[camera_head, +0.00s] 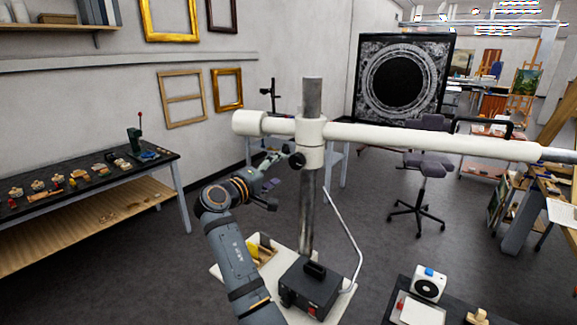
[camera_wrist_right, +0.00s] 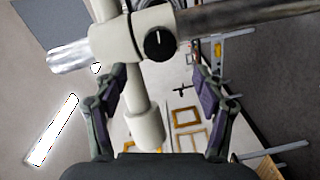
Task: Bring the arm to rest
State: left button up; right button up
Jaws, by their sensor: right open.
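My right arm rises from the bottom of the head view, bends at a dark joint and ends in my right gripper (camera_head: 272,182), left of the steel post (camera_head: 308,205) of a stand. In the right wrist view my right gripper (camera_wrist_right: 157,95) is open, its two purple-padded fingers wide apart. Nothing is held between them. The white clamp (camera_wrist_right: 125,38) with a black knob and a white tube end (camera_wrist_right: 146,128) show between and above the fingers; I cannot tell whether they touch. My left gripper is not in view.
A long white boom (camera_head: 430,140) crosses the post. The post stands on a pale base with a black box (camera_head: 310,288). A workbench (camera_head: 90,195) with small items is at the left. A dark table with a white device (camera_head: 429,285) is at the lower right. Floor is open behind.

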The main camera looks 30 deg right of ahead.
jog(key=v, duration=0.2)
jog(key=shift+s+a, duration=0.2)
jog(key=shift+a, duration=0.15)
